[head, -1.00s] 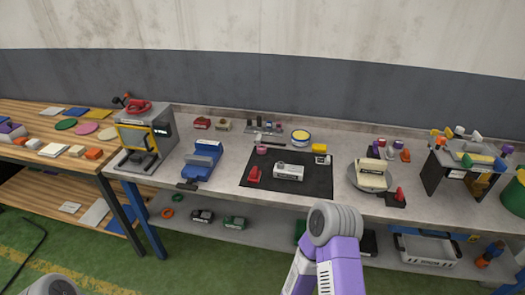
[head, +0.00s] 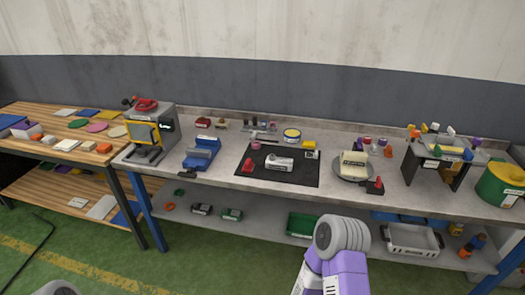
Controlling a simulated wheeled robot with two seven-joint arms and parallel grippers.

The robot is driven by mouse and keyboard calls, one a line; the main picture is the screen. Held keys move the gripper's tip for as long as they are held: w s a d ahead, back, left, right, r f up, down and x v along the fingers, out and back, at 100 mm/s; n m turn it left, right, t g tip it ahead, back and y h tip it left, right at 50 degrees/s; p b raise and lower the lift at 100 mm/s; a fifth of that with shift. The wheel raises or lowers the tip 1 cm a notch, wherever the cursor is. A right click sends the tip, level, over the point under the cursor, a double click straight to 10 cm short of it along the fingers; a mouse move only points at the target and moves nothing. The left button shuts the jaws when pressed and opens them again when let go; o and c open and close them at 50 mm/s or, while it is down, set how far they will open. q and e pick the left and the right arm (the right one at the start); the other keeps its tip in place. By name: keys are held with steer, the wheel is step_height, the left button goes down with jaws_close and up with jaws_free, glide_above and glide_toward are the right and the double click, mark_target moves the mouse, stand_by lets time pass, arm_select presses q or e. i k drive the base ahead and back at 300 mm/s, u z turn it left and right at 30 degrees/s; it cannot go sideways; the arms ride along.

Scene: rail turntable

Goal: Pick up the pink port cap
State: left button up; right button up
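Two small pink things could be the pink port cap, and I cannot tell which it is. Another small pink round piece (head: 256,145) is at the back left edge of the black mat (head: 291,178). Neither is touched by an arm. My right arm comes up at the bottom centre, purple with a grey rounded joint, in front of the bench. Only a grey bit of my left arm shows at the bottom left corner. Neither gripper is in view.
The turntable (head: 352,173) carries a cream block. A white labelled device (head: 279,164) and a red piece (head: 247,166) lie on the mat. A blue vise (head: 202,153) and grey machine (head: 151,125) stand left, a dark stand (head: 434,166) and green drum (head: 501,185) right. A shelf runs below.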

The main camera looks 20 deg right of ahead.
mark_target(255, 144)
steer(key=z, duration=1.95)
steer(key=i, duration=1.5)
steer(key=u, duration=2.55)
